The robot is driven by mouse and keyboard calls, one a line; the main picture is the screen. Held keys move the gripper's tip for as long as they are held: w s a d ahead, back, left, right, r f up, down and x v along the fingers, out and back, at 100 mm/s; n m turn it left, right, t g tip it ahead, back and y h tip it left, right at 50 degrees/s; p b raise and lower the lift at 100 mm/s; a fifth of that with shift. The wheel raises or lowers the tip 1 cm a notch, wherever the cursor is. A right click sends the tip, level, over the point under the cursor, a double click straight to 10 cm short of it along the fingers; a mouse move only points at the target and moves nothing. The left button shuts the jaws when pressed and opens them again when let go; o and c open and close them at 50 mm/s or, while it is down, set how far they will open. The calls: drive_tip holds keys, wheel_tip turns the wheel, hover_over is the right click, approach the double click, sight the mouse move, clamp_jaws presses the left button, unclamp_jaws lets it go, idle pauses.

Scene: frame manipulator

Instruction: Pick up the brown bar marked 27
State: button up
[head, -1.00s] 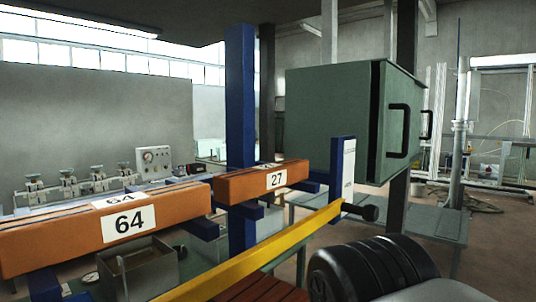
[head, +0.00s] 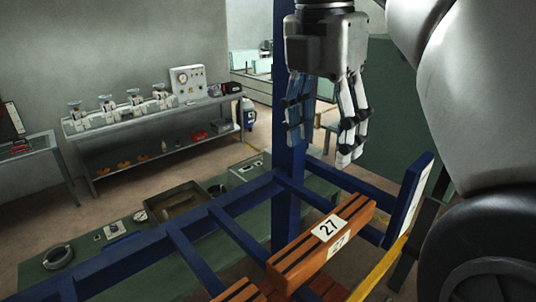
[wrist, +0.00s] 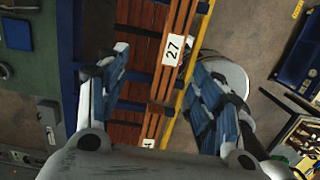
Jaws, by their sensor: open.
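The brown bar marked 27 (head: 300,252) lies across the blue frame in the lower right of the head view, its white label facing up and front. In the wrist view the bar (wrist: 180,22) runs up through the upper middle, with its label between my fingers. My gripper (head: 322,152) is open and empty, pointing down, above the bar in the head view. In the wrist view my gripper (wrist: 164,55) has one finger on each side of the bar, apart from it.
Another brown bar (head: 240,292) lies end to end with it, cut off by the picture's lower edge. A blue upright post (head: 284,190) stands close beside the gripper. A yellow strip (head: 378,272) runs along the right side. A blue end plate (head: 408,198) rises beyond the bar.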

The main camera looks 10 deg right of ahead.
drive_tip(key=b, duration=0.5)
hover_over(329, 227)
drive_tip(key=a, duration=0.1)
drive_tip(key=f, duration=0.9)
drive_tip(key=shift+w+f, duration=0.2)
drive_tip(key=shift+f, duration=0.1)
drive_tip(key=shift+s+d+f, duration=0.1)
drive_tip(key=shift+s+f, duration=0.45)
drive_tip(key=shift+s, duration=0.2)
drive_tip(key=shift+f, duration=0.2)
drive_tip(key=f, duration=0.3)
drive_tip(key=w+d+f, duration=0.1)
drive_tip(key=shift+f, duration=0.25)
drive_tip(key=shift+s+f, duration=0.1)
drive_tip(key=shift+f, duration=0.15)
drive_tip(key=shift+w, duration=0.2)
